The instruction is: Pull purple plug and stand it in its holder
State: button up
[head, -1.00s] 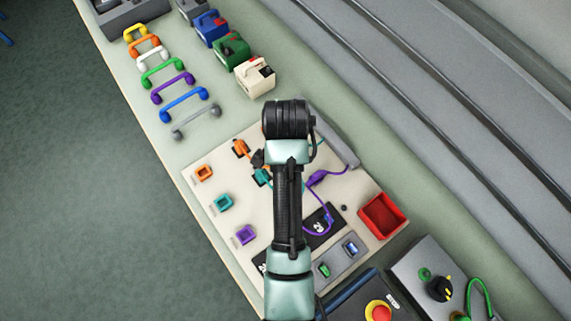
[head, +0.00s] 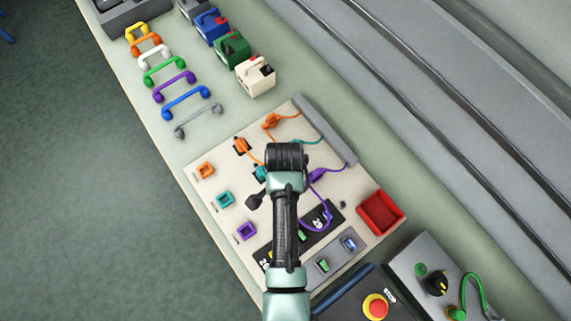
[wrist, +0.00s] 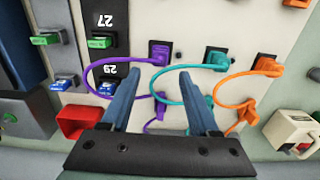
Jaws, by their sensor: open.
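The purple plug (wrist: 158,53) sits in its dark socket on the pale panel, its purple cable looping to the left in the wrist view. My gripper (wrist: 160,75) is open and empty, with its two blue fingers pointing toward the purple plug, one to each side of it. I cannot tell the height left between fingertips and plug. In the head view my arm hides the plug and the fingers, while the purple cable (head: 331,222) shows to the right. The purple holder (head: 246,231), a small square cup, stands empty at the panel's left edge.
The teal plug (wrist: 215,60) and orange plug (wrist: 268,66) sit in a row beside the purple one, with looping cables. The orange holder (head: 204,171) and teal holder (head: 224,199) are empty. A red bin (head: 381,212) stands at the panel's right.

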notch_tip(320, 180, down, 9)
jog(key=b, duration=0.7)
jog(key=shift+r, duration=0.2)
jog(key=shift+p, duration=0.5)
dwell(0.5)
grip_shut()
dwell(0.4)
dwell(1.0)
jog(key=o, duration=0.6)
grip_release()
